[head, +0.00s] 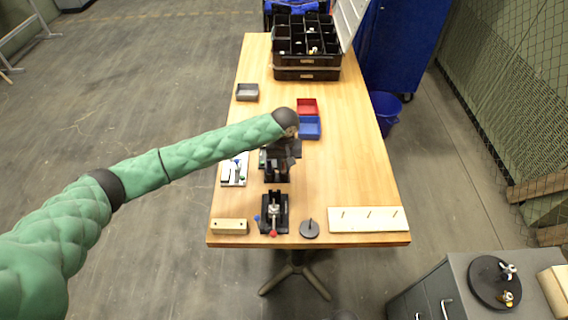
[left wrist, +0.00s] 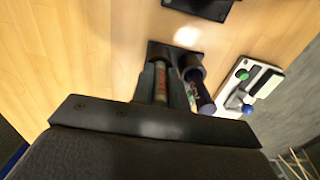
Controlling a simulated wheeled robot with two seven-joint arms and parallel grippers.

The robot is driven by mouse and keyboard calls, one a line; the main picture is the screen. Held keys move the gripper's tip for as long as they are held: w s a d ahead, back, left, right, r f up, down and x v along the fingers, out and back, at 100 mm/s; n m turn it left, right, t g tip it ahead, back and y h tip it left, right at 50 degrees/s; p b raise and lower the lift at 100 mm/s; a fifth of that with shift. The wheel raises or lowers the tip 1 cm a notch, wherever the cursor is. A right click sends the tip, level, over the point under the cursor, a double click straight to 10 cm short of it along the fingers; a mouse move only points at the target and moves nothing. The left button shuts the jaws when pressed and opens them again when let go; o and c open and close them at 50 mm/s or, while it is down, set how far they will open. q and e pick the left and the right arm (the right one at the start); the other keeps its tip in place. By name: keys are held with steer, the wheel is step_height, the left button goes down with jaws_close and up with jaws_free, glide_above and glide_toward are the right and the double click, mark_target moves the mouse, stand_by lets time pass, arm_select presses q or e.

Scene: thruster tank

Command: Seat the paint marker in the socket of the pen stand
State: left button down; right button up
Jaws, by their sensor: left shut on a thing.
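My left gripper (head: 279,158) reaches over the left side of the workbench and is shut on the paint marker. In the left wrist view, the marker (left wrist: 174,88) shows as a narrow banded strip between the dark fingers. The pen stand (head: 277,175) is black and stands directly below the gripper. In the left wrist view, its dark base (left wrist: 160,50) shows just beyond the fingers. The fingers hide much of the stand and marker, so I cannot tell whether the marker's end is in the socket. My right gripper is not in view.
Left of the stand is a white plate (head: 234,170) with green and blue knobs. A black toggle clamp (head: 274,212) stands nearer the front edge. Red (head: 307,106) and blue (head: 310,128) bins lie behind. The bench's right side is mostly clear, except a pegged board (head: 368,225).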

arm_select(q)
steer(key=shift+f+p, duration=0.2)
steer(key=shift+p, duration=0.3)
stand_by(0.3)
steer(key=c, duration=1.3)
jaws_free()
